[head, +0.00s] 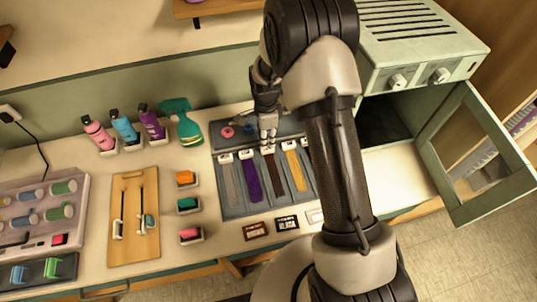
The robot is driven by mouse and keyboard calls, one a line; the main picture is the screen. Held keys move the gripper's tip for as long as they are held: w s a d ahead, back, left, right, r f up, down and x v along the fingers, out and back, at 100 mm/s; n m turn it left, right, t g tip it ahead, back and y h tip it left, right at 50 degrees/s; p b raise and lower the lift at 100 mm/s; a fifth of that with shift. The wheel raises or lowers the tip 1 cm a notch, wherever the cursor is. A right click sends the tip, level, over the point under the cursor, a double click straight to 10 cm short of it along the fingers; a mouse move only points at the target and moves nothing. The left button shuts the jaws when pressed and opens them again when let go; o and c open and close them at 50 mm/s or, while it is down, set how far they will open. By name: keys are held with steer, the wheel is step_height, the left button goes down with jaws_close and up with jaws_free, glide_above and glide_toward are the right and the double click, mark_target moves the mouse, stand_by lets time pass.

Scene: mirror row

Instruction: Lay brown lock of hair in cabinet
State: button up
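The brown lock of hair (276,178) lies on a dark grey tray (240,209), between a purple lock (251,180) and a yellow lock (295,172). A grey lock (231,184) lies at the left. My gripper (268,142) points down at the upper, white-tipped end of the brown lock. It is too small to tell whether its fingers are open, or whether they touch the lock. The pale green cabinet (420,73) stands at the right, with its windowed door (440,172) swung open and a dark interior (383,122). My arm hides part of the tray and cabinet.
Pink, blue and purple bottles (122,127) and a green spray bottle (181,122) stand left of the tray. Small coloured blocks (187,204), a wooden board (133,241) and a roller case (35,213) are farther left. Label cards (256,231) lie at the tray's front. The open door juts past the counter.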

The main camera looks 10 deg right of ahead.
mark_target(268, 148)
steer(key=shift+w+d+f+b, duration=0.1)
steer(key=shift+f+b, duration=0.25)
steer(key=shift+f, duration=1.05)
steer(key=shift+w+d+f+b, duration=0.1)
steer(key=shift+f+b, duration=0.2)
steer(key=shift+f, duration=1.05)
steer(key=shift+s, duration=0.1)
jaws_close()
